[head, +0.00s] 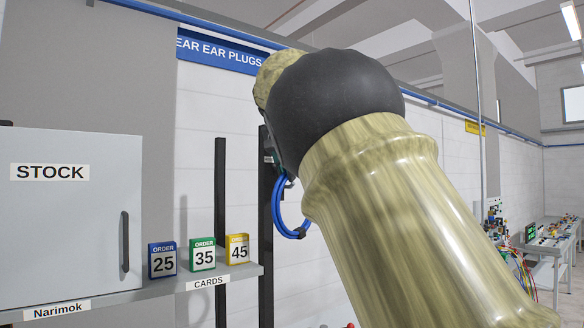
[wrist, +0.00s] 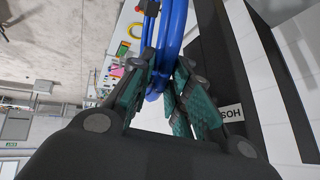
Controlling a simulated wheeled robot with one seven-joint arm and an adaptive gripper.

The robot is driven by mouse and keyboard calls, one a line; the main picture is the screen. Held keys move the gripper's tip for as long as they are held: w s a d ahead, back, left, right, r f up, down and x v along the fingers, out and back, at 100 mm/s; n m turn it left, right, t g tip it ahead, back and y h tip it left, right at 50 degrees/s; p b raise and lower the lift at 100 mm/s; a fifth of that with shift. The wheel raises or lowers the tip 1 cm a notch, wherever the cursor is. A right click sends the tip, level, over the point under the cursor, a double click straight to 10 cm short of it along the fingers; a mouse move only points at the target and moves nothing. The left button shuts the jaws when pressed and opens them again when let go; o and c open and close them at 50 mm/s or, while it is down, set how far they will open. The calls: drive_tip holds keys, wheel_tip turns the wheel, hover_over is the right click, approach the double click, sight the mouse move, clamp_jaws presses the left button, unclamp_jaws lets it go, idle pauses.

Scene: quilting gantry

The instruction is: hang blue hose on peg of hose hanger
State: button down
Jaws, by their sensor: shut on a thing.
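The blue hose (head: 279,208) is a coiled loop with a dark tie. In the head view it hangs beside a dark upright post, partly hidden by my arm. In the wrist view the hose (wrist: 172,45) runs between the teal finger pads of my gripper (wrist: 164,82), which is shut on it. A label reading "HOS" (wrist: 231,113) shows in the wrist view on a dark upright, close to the right finger, and seems to mark the hose hanger (head: 266,250). I cannot make out the peg in either view. My arm hides most of my gripper in the head view.
A grey STOCK cabinet (head: 70,210) stands at the left. A shelf (head: 235,272) holds blue, green and yellow order cards (head: 203,256). A second dark post (head: 220,190) stands behind. A cluttered workbench (head: 550,238) is far right.

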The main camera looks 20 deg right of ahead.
drive_tip(key=shift+w+a+f+p, duration=0.25)
drive_tip(key=shift+w+f, duration=0.15)
drive_tip(key=shift+w, duration=0.3)
drive_tip(key=shift+w+a+f+p, duration=0.1)
drive_tip(key=shift+w+a+f, duration=0.25)
drive_tip(key=shift+w, duration=0.35)
drive_tip(key=shift+d+f, duration=0.1)
drive_tip(key=c, duration=1.3)
unclamp_jaws()
drive_tip(key=shift+o, duration=0.2)
drive_tip(key=shift+s, duration=0.1)
drive_tip(key=shift+v, duration=4)
drive_tip(key=shift+d, duration=0.15)
